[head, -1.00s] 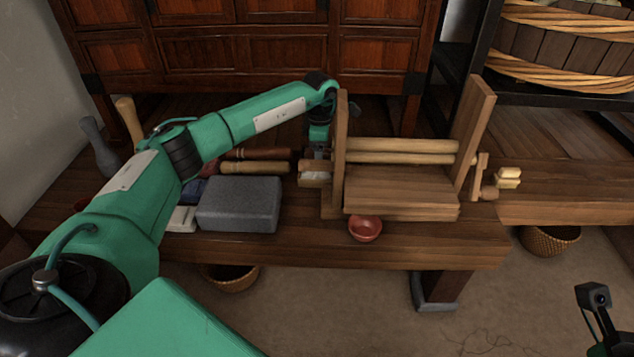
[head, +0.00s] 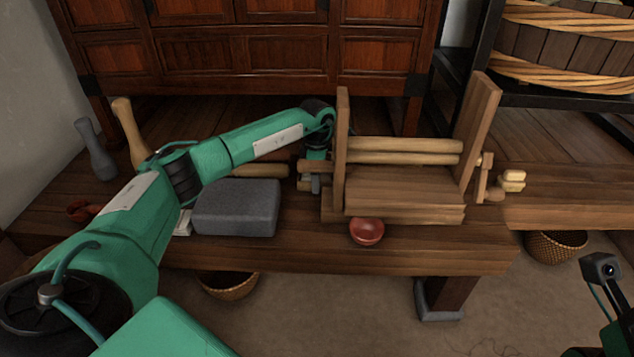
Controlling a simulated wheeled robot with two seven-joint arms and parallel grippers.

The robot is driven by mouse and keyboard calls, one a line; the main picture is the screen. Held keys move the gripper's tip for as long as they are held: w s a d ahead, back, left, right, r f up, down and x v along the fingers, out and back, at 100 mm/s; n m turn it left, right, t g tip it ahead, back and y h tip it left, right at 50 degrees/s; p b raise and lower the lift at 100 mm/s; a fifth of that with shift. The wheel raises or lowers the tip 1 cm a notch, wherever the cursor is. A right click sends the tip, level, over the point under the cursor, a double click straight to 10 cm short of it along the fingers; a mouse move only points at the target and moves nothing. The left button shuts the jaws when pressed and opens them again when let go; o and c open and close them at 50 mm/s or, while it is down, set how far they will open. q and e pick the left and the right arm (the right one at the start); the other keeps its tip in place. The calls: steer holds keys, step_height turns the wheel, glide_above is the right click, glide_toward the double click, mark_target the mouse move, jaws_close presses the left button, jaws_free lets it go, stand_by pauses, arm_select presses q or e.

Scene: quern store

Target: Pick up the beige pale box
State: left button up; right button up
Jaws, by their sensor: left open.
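My left gripper (head: 314,183) is at the end of the green arm, low over the bench, just left of the wooden press frame's left upright. It is open. Its fingers are small and partly hidden, and I cannot tell whether anything lies between them. A small pale, beige-white block (head: 183,222) shows in part between my left forearm and the grey stone block; it may be the beige pale box, but most of it is hidden. My left gripper is well to the right of it. My right gripper's fingers do not show.
The grey stone block (head: 236,208) lies on the bench, left of the wooden frame (head: 403,188). A red bowl (head: 367,231) sits at the frame's front. Wooden rods (head: 260,171) lie behind the stone. A grey pestle-like object (head: 97,152) stands at back left. Baskets (head: 229,285) are below.

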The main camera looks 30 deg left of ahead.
arm_select(q)
steer(key=c, duration=0.7)
steer(key=shift+o, duration=0.2)
steer(key=shift+r, duration=0.1)
